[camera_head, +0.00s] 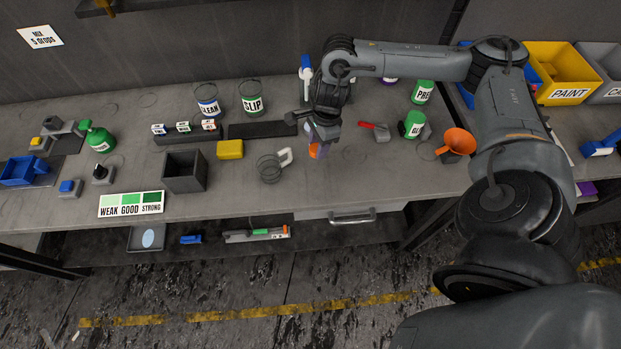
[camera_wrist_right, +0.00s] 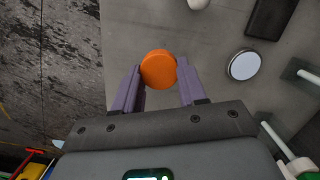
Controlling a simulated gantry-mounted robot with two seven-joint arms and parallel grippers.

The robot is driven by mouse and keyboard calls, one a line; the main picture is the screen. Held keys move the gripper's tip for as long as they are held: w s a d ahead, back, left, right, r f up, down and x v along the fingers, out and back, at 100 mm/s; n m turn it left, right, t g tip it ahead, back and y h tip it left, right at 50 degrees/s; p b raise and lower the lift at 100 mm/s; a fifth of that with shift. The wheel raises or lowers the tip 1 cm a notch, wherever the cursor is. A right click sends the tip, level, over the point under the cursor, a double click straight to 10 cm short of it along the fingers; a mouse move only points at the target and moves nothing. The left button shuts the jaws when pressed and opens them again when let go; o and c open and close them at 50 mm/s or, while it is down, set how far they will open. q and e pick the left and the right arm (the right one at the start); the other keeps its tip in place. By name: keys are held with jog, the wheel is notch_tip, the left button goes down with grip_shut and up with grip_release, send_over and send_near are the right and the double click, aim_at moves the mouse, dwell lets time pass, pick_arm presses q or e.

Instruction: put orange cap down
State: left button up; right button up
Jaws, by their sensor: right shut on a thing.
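The orange cap (camera_wrist_right: 158,69) is a round disc between the two purple fingertips of my right gripper in the wrist view. My right gripper is shut on it. In the head view, my right gripper (camera_head: 321,143) is over the middle of the grey workbench (camera_head: 345,185), and a small part of the orange cap (camera_head: 315,151) shows at its tips. Whether the cap touches the bench I cannot tell. My left gripper is not in view.
A clear mug (camera_head: 270,168) and a yellow block (camera_head: 230,149) stand to the left of the gripper. A red-handled tool (camera_head: 376,130), a green bottle (camera_head: 414,124) and an orange funnel (camera_head: 457,141) are to the right. The bench between gripper and front edge is bare.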

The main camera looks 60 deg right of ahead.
aim_at(315, 171)
jog(key=shift+d+f, duration=0.1)
jog(key=shift+f, duration=0.45)
notch_tip(315, 171, down, 10)
jog(key=shift+w+r, duration=0.15)
jog(key=shift+b, duration=0.4)
jog(key=o, duration=1.2)
jog(key=shift+c, duration=0.2)
jog(key=shift+r, duration=0.25)
notch_tip(315, 171, up, 12)
jog(key=s+d, duration=0.1)
jog(key=shift+d+f+p, duration=0.15)
jog(key=shift+f+p, duration=0.1)
jog(key=shift+p, duration=0.05)
